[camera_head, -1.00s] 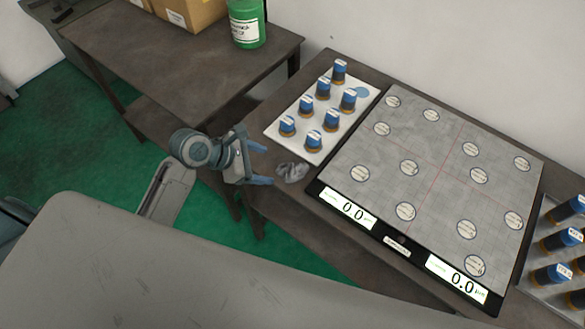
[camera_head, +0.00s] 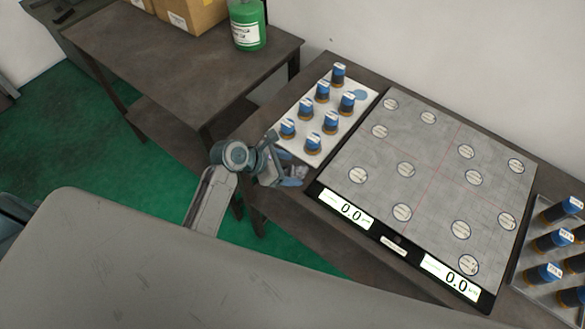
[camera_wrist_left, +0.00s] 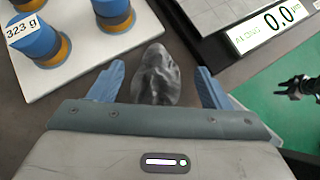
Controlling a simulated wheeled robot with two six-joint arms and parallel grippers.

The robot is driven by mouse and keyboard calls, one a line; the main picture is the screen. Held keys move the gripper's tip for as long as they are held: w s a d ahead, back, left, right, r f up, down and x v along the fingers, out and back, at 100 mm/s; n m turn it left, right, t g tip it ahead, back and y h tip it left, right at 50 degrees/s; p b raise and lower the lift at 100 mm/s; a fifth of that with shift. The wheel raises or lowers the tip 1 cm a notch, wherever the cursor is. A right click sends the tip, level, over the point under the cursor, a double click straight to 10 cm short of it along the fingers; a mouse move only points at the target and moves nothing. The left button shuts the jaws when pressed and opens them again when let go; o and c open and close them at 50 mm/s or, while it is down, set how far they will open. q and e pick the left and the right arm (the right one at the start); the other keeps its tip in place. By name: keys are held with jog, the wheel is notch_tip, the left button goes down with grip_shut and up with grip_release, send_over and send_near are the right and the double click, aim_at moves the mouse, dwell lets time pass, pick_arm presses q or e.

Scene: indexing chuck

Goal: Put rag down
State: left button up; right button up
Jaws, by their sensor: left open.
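The rag (camera_wrist_left: 155,75) is a small crumpled grey cloth. In the left wrist view it lies on the dark table between the two blue fingers of my left gripper (camera_wrist_left: 160,70), with a gap on each side. My left gripper is open and its fingers straddle the rag without closing on it. In the head view my left gripper (camera_head: 291,169) is at the table's near left edge and mostly hides the rag. A dark gripper-like shape (camera_wrist_left: 295,88), probably my right gripper, shows small at the right of the wrist view; its opening is unclear.
A white tray (camera_head: 330,143) with several blue weights stands just beyond the left gripper. A large plate with displays (camera_head: 440,150) lies to the right. Another weight tray (camera_head: 525,291) is at far right. A side table (camera_head: 180,60) holds boxes and a green canister (camera_head: 247,25).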

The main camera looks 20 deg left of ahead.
pick_arm(q)
jog(key=shift+x, duration=1)
jog(key=shift+a, duration=0.1)
jog(key=shift+c, duration=0.4)
jog(key=c, duration=1)
jog(key=shift+r, duration=0.1)
jog(key=shift+c, duration=0.2)
